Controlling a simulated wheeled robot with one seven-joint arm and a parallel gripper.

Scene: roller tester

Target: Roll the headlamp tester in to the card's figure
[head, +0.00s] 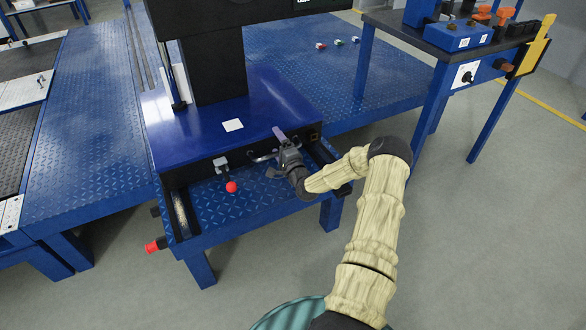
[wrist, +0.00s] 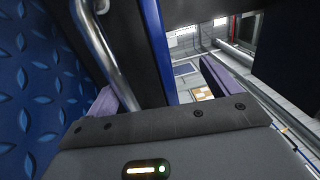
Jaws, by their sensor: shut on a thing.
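The headlamp tester is a glossy blue base (head: 190,132) with a black column (head: 214,70), standing on a blue tread-plate platform with dark side rails. A metal bar handle (head: 262,157) is on its black front face. My gripper (head: 279,140) is at the right part of this handle and shut on it. In the wrist view the handle (wrist: 108,55) runs down between the two purple fingers of my gripper (wrist: 160,92). The upper tester is cut off by the frame.
Another red knob (head: 152,247) sticks out at the platform's front left corner. A blue-legged workbench (head: 440,85) stands at right. Open grey floor (head: 480,230) lies at front right.

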